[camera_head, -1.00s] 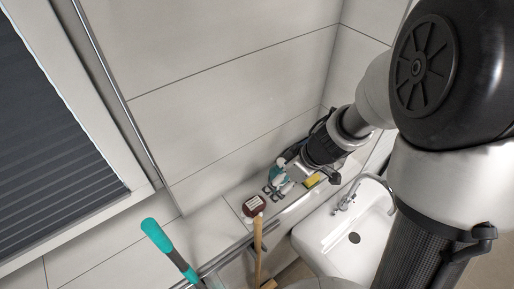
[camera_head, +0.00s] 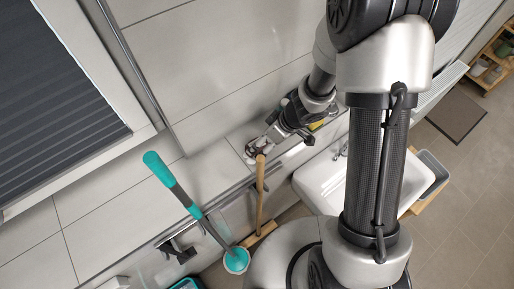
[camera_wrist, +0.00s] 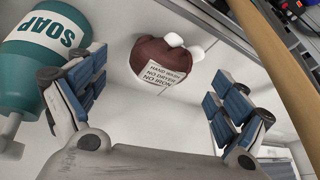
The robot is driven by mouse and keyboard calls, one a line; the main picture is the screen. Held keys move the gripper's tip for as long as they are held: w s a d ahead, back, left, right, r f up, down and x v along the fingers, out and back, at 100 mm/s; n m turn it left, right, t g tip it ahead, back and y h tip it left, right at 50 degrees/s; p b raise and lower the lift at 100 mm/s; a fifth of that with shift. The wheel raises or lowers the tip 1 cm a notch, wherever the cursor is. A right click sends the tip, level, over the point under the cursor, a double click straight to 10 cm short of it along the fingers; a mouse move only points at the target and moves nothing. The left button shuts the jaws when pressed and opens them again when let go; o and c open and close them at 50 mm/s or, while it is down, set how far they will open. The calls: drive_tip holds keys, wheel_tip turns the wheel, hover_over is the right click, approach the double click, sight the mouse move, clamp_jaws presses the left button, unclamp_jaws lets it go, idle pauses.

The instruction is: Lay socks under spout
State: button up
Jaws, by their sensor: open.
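The socks are a dark red rolled bundle (camera_wrist: 160,60) with white bits and a label reading "hand wash, no dryer, no iron". In the wrist view they lie on the pale ledge ahead of my open gripper (camera_wrist: 156,82), between the lines of its two fingers. Nothing is visibly gripped. In the head view my gripper (camera_head: 262,146) is over the ledge at the wall and hides most or all of the socks. The spout belongs to a metal tap (camera_head: 341,151) at the white sink (camera_head: 318,178), right of my gripper. My arm partly covers the sink.
A yellow sponge (camera_head: 318,124) lies on the ledge near my wrist. A wooden handle (camera_head: 261,200) and a teal-handled plunger (camera_head: 186,200) rise in front of the ledge.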

drive_tip(key=b+x, duration=0.2)
drive_tip(key=x, duration=0.2)
drive_tip(key=shift+w+a+f, duration=0.1)
drive_tip(key=shift+a+f, duration=0.1)
drive_tip(key=shift+a, duration=0.1)
drive_tip(key=c, duration=1.3)
drive_tip(key=shift+r, duration=0.1)
drive_tip(key=shift+c, duration=0.2)
wheel_tip(320, 180, up, 20)
drive_tip(key=p, duration=0.4)
